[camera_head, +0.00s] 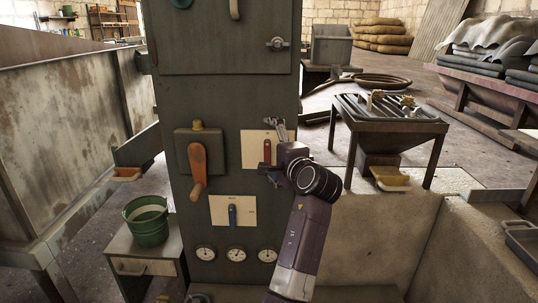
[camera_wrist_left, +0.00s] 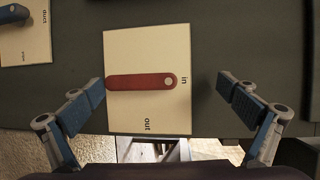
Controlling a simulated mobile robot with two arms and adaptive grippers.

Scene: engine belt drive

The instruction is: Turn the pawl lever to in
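The pawl lever is a red bar (camera_wrist_left: 140,82) on a cream plate (camera_wrist_left: 120,45) marked "in" and "out", fixed to the green cabinet (camera_head: 224,103). In the left wrist view the bar points left from its round pivot; "in" is just right of the pivot and "out" is below. In the head view the red bar (camera_head: 267,151) hangs downward, pointing at neither mark. My left gripper (camera_head: 273,150) is in front of the plate and partly hides it. Its two fingers (camera_wrist_left: 160,88) are spread on either side of the bar, open and empty, not visibly touching it. My right gripper is not in view.
An orange-brown handle (camera_head: 197,165) juts from a box left of the plate. A blue lever (camera_head: 232,215) on another cream plate is below left. Several gauges (camera_head: 236,253) sit lower. A green bucket (camera_head: 148,222) stands left; a metal table (camera_head: 388,122) stands right.

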